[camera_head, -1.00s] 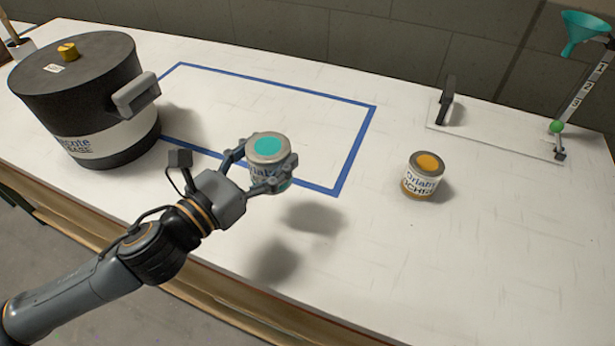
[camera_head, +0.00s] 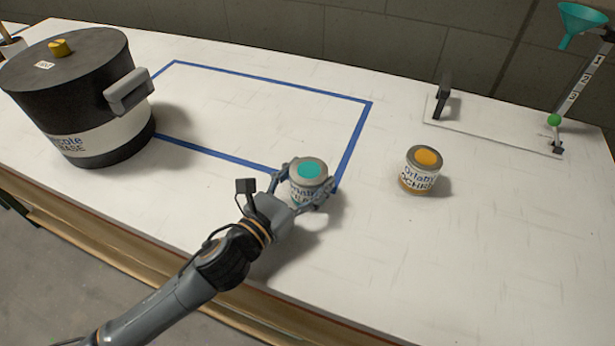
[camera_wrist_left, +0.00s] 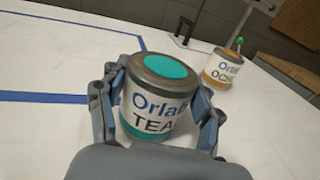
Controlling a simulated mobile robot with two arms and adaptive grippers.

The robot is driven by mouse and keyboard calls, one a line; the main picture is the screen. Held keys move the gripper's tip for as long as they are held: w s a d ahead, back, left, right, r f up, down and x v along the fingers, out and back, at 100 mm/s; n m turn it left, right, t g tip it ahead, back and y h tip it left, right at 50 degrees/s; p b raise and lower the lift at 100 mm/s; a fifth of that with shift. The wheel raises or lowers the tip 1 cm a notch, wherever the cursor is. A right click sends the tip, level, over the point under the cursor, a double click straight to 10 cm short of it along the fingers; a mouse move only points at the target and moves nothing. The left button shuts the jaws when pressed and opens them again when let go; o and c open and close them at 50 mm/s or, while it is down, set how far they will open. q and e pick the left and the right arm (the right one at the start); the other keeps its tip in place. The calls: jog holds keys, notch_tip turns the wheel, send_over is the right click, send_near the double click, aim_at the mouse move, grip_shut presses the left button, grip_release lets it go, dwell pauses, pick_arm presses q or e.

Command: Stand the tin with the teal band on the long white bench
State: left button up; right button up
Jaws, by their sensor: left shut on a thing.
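The tin with the teal band (camera_head: 309,174) has a teal lid spot and a white label. My left gripper (camera_head: 304,196) is shut on its sides and holds it upright, low over the long white bench (camera_head: 430,270), by the near right corner of the blue outline. I cannot tell whether its base touches the bench. In the left wrist view the teal tin (camera_wrist_left: 160,98) sits between the two fingers (camera_wrist_left: 158,110), its label reading "TEA" with the rest cut off. My right gripper is not in view.
An ochre tin (camera_head: 421,170) stands on the bench to the right. A big black pot (camera_head: 75,95) stands at the left. A blue outline (camera_head: 270,80) marks the bench. A teal funnel stand (camera_head: 575,90) is at the back right. The front right bench is clear.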

pick_arm(q)
jog(key=o, duration=1.2)
jog(key=shift+f, duration=0.15)
jog(key=shift+o, duration=0.2)
jog(key=shift+r, duration=0.3)
jog(key=v, duration=0.3)
jog(key=b+v, duration=0.1)
jog(key=v, duration=0.3)
jog(key=b+v, duration=0.1)
jog(key=v, duration=0.2)
jog(key=shift+s+a+f, duration=0.25)
jog(key=shift+s, duration=0.05)
jog(key=shift+s+a+r, duration=0.15)
jog(key=shift+s+a, duration=0.25)
jog(key=shift+s, duration=0.1)
